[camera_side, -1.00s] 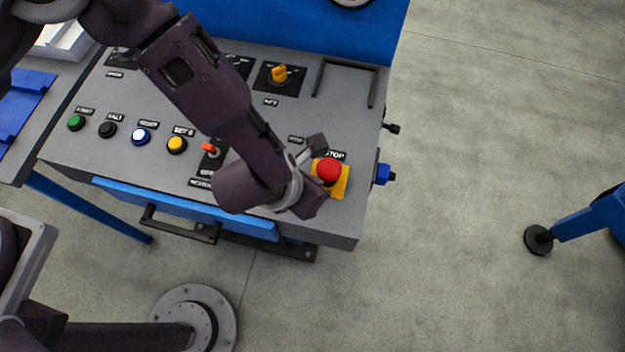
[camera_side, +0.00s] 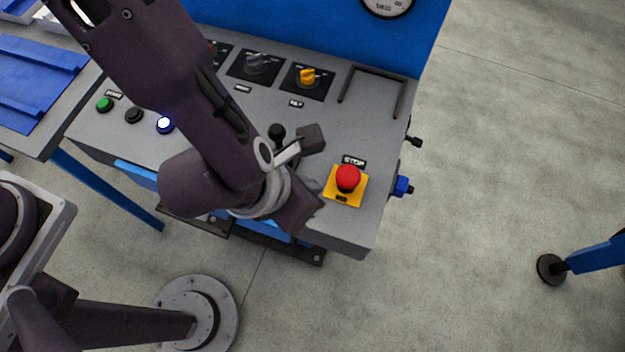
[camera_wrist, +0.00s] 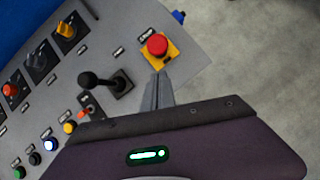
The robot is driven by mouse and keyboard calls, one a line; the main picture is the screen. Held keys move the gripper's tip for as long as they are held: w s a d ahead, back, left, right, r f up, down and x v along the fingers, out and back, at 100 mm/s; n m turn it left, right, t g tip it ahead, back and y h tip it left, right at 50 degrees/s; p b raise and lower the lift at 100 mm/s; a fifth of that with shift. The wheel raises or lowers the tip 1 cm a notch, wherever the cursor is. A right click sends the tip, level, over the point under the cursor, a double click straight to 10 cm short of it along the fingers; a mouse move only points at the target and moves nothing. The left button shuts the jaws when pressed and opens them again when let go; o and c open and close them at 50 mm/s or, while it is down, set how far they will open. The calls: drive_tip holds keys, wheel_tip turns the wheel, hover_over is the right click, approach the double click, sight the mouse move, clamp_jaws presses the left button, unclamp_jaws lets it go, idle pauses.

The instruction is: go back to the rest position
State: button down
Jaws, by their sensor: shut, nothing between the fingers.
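My gripper (camera_wrist: 158,82) is shut and empty in the wrist view, its grey fingers together. They show just below the red stop button (camera_wrist: 157,44) on its yellow base, apart from it in the picture. In the side view my wrist and hand hang over the front right of the grey panel (camera_side: 375,130), left of the red stop button (camera_side: 347,177). The fingers are mostly hidden there behind the hand. I cannot tell the exact height of the fingertips above the panel.
A black joystick (camera_wrist: 105,82) stands left of the fingers. Several knobs and buttons, such as the orange knob (camera_side: 308,77) and green button (camera_side: 104,104), rise from the panel. A black bracket (camera_side: 372,92) stands at its back right. Floor to the right is mostly clear.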

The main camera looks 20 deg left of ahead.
drive_tip(key=w+a+r+n+t+y, duration=0.1)
drive_tip(key=w+a+r+n+y, duration=0.2)
drive_tip(key=a+r+n, duration=0.6)
drive_tip(key=w+a+r+n+y, duration=0.2)
drive_tip(key=w+a+r+n, duration=0.3)
drive_tip(key=a, duration=0.7)
drive_tip(key=s+a+r+n, duration=0.3)
drive_tip(key=s+n, duration=0.2)
drive_tip(key=n, duration=0.4)
drive_tip(key=s+a+r+n+h, duration=0.1)
drive_tip(key=s+a+r+n, duration=0.2)
drive_tip(key=s+n, duration=0.3)
drive_tip(key=s+a+r+n+h, duration=0.1)
drive_tip(key=s+a+r+n, duration=0.2)
drive_tip(key=n, duration=0.9)
drive_tip(key=shift+s+a+r+g, duration=0.35)
drive_tip(key=shift+s+a+g, duration=0.05)
drive_tip(key=shift+s+a, duration=0.8)
